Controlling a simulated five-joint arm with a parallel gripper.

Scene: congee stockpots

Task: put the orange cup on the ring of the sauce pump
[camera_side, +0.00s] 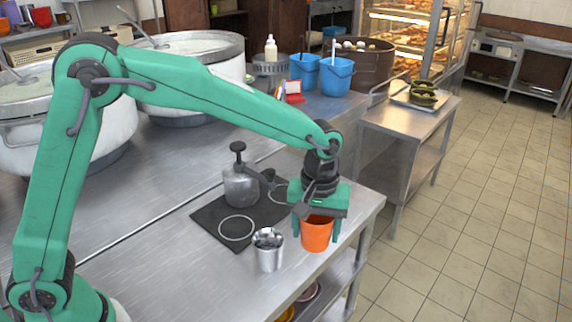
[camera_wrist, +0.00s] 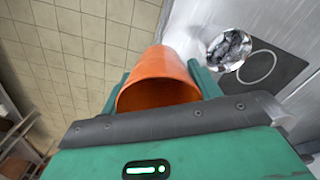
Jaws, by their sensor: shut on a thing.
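My gripper (camera_side: 317,228) is shut on the orange cup (camera_side: 316,236), a finger on each side, near the counter's right edge. The cup looks upright; I cannot tell whether its base touches the counter. In the wrist view the cup (camera_wrist: 160,72) shows its open mouth between the fingers. The grey sauce pump (camera_side: 241,186) with a black top stands on a dark mat (camera_side: 208,218), left of my gripper. One white ring (camera_side: 236,229) lies in front of the pump and is empty. A second ring (camera_side: 279,193) lies right of the pump, partly hidden by my gripper.
A metal cup (camera_side: 268,252) with something inside stands close left of the orange cup, in front of the mat. It also shows in the wrist view (camera_wrist: 229,50). Large pots (camera_side: 205,52) and blue buckets (camera_side: 336,76) stand behind. The front-left counter is clear.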

